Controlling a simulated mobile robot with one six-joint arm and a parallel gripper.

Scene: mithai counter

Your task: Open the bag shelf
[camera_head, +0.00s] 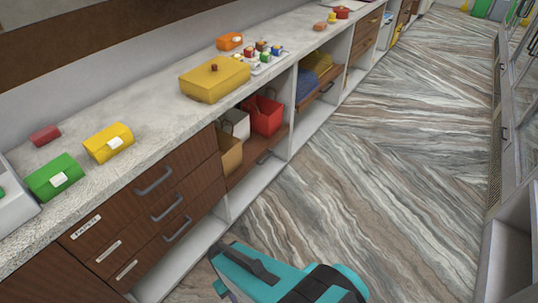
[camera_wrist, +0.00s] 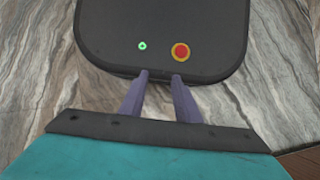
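The bag shelf (camera_head: 240,172) is a brown wooden pull-out under the counter, with a dark handle (camera_head: 265,157) on its low front. It holds a red bag (camera_head: 267,116), a white bag (camera_head: 236,124) and a tan bag (camera_head: 231,155). Its front looks roughly level with the cabinet beside it; I cannot tell exactly. My gripper (camera_wrist: 160,76) shows in the wrist view as two purple fingers, apart, with nothing between them. My teal arm is low in the head view, over the floor and away from the shelf; the fingers are not clear there.
A drawer stack (camera_head: 150,220) with several handles stands left of the shelf. Another pull-out with blue and yellow cloths (camera_head: 309,83) is to the right. Boxes, including a large yellow one (camera_head: 213,82), sit on the counter (camera_head: 160,102). The striped floor (camera_head: 370,190) is clear.

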